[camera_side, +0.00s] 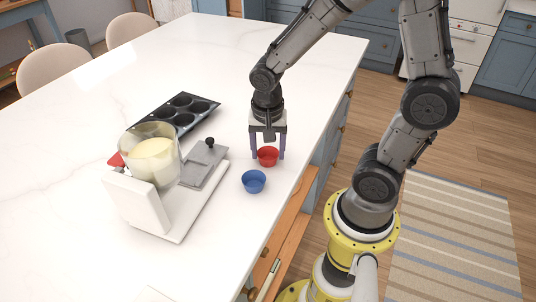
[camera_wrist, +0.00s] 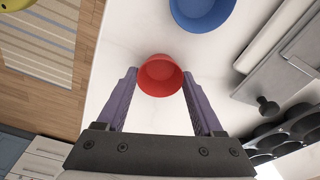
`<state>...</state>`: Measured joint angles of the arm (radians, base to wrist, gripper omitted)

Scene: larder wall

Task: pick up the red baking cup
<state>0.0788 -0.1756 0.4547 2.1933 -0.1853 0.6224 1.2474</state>
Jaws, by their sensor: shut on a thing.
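The red baking cup (camera_side: 268,156) stands upright near the right edge of the white counter in the side view. It also shows in the wrist view (camera_wrist: 160,76), with its open top facing the camera. My gripper (camera_side: 267,157) points down over it with one purple finger on each side. In the wrist view the gripper (camera_wrist: 160,80) has its fingertips against the left and right of the cup, shut on it. Whether the cup is clear of the counter I cannot tell.
A blue baking cup (camera_side: 254,181) stands close by, nearer the camera. The far counter is clear.

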